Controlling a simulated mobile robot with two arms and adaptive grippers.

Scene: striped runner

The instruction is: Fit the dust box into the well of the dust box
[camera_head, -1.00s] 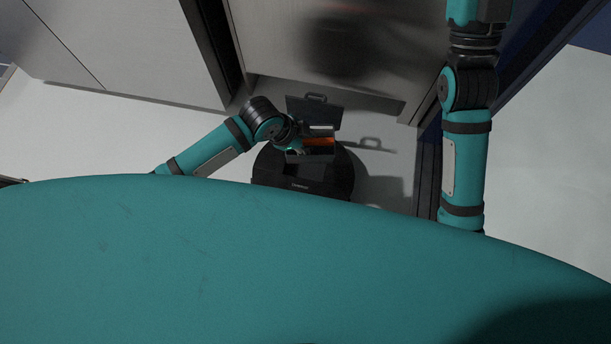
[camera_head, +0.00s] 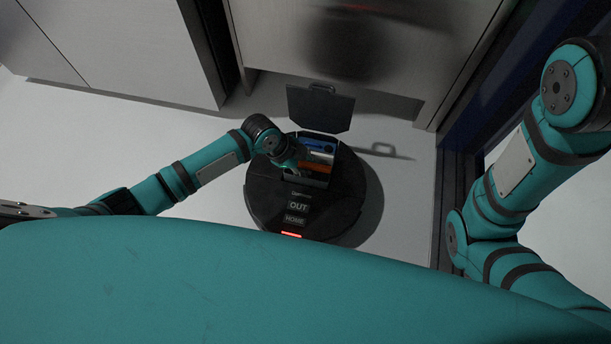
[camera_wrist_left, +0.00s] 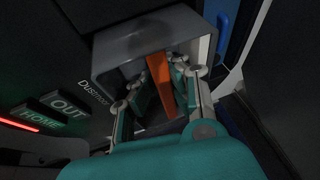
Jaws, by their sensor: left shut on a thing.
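The dust box is a grey open-topped box (camera_wrist_left: 125,45) with an orange grip bar (camera_wrist_left: 160,80) inside it. My left gripper (camera_wrist_left: 157,85) is shut on this orange bar, with its fingers reaching down into the box. In the head view the dust box (camera_head: 319,180) is at the well in the back half of a round black robot vacuum (camera_head: 262,205). The well is mostly hidden by the box and my gripper (camera_head: 300,167). I cannot tell how deep the box sits. My right gripper is out of view.
The vacuum's lid (camera_head: 320,110) stands open behind the well. OUT and HOME buttons (camera_head: 297,206) and a red light are at its front. A blue part (camera_head: 318,145) shows behind the box. A cabinet (camera_head: 270,50) stands at the back, with clear pale floor left.

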